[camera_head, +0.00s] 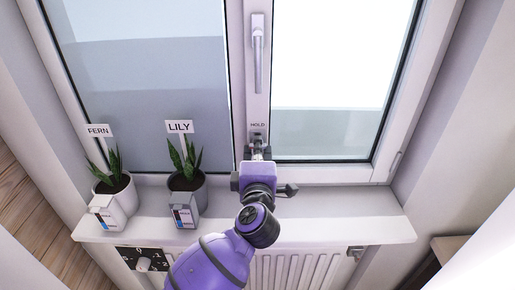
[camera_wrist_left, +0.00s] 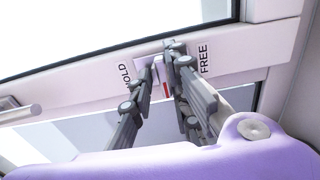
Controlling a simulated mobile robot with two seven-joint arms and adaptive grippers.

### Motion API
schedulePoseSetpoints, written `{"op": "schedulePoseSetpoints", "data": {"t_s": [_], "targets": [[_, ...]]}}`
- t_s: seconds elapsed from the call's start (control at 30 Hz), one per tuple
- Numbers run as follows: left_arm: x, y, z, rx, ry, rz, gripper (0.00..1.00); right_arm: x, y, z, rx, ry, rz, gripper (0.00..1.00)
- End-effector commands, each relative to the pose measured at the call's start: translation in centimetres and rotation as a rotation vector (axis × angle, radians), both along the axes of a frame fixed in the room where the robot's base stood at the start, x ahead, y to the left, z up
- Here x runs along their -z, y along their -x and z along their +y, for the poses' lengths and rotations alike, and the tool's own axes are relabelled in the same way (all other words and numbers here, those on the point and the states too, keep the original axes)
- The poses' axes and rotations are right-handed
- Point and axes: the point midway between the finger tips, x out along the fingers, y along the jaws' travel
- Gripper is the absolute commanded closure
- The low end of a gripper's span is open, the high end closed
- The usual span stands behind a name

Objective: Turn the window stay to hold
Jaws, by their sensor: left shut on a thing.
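The window stay (camera_head: 258,136) sits low on the middle post of the window, under a HOLD label (camera_head: 258,125). In the wrist view the stay's pale plate (camera_wrist_left: 158,70) lies between the words HOLD and FREE, with a small red mark below it. My left gripper (camera_head: 258,152) reaches up to the stay over the sill. In the wrist view its two grey fingers (camera_wrist_left: 163,55) are shut on the stay and hide most of it, so I cannot tell which way it points. My right gripper is not in view.
A long window handle (camera_head: 258,55) hangs straight down above the stay. Potted plants labelled FERN (camera_head: 113,203) and LILY (camera_head: 190,200) stand on the sill (camera_head: 340,203) at the left. The sill right of my arm is clear. A radiator (camera_head: 290,270) is below.

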Motion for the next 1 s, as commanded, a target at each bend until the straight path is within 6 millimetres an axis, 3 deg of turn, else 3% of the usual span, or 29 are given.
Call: {"op": "schedulePoseSetpoints", "data": {"t_s": [0.03,0.17,0.2,0.27,1.0], "targets": [[1.6,0.2,-0.1,0.001,-0.003,0.029,1.00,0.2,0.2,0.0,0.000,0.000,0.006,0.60],[1.6,0.2,-0.1,0.001,-0.003,0.029,1.00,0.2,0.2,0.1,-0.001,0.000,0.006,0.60],[1.6,0.2,0.0,0.001,-0.003,0.029,0.80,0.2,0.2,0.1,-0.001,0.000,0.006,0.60],[1.6,0.2,0.0,0.001,-0.003,0.029,0.72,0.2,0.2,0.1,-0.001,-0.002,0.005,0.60],[0.5,0.0,0.0,-0.001,0.001,0.010,0.72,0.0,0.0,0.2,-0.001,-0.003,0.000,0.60]]}}
